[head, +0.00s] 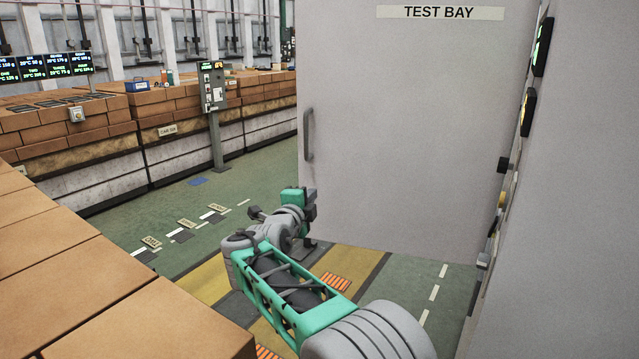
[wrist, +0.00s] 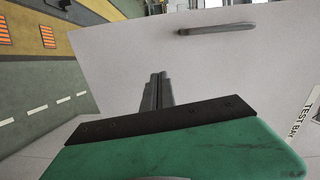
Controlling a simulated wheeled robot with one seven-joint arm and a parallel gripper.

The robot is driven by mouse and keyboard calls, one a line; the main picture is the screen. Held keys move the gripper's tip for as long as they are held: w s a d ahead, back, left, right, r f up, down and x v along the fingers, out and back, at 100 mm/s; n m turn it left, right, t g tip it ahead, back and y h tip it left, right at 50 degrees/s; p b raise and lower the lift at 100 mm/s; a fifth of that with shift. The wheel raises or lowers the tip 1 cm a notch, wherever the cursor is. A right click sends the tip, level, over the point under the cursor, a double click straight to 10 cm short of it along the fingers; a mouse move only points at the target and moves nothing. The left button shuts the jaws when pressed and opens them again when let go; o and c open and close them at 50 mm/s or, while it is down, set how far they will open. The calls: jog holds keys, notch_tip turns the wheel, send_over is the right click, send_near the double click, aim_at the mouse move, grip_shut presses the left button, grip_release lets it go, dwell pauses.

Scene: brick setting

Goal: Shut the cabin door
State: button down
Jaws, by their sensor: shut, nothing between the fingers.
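The cabin door (head: 410,130) is a large light grey panel with a "TEST BAY" sign (head: 440,13) near its top. It stands swung out from the grey wall at the right. Its vertical handle (head: 308,134) is near the left edge. My gripper (head: 312,205) is low by the door's left edge, below the handle. In the wrist view the door (wrist: 210,70) fills the middle, with the handle (wrist: 215,29) beyond my fingers. My gripper (wrist: 158,78) is shut and empty, pointing at the door's face. I cannot tell whether the fingertips touch the panel.
Stacks of brown bricks (head: 100,280) fill the near left. A brick-laden bench (head: 160,130) runs along the back left, with a control post (head: 214,100) before it. The green floor (head: 200,215) between is mostly open. Wall devices (head: 527,110) line the right side.

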jog(key=a, duration=0.2)
jog(key=m+p, duration=0.1)
jog(key=p, duration=0.4)
send_near(324, 170)
jog(key=shift+t, duration=0.3)
jog(key=x, duration=0.7)
jog(key=shift+a+f, duration=0.1)
jog(key=shift+f, duration=0.1)
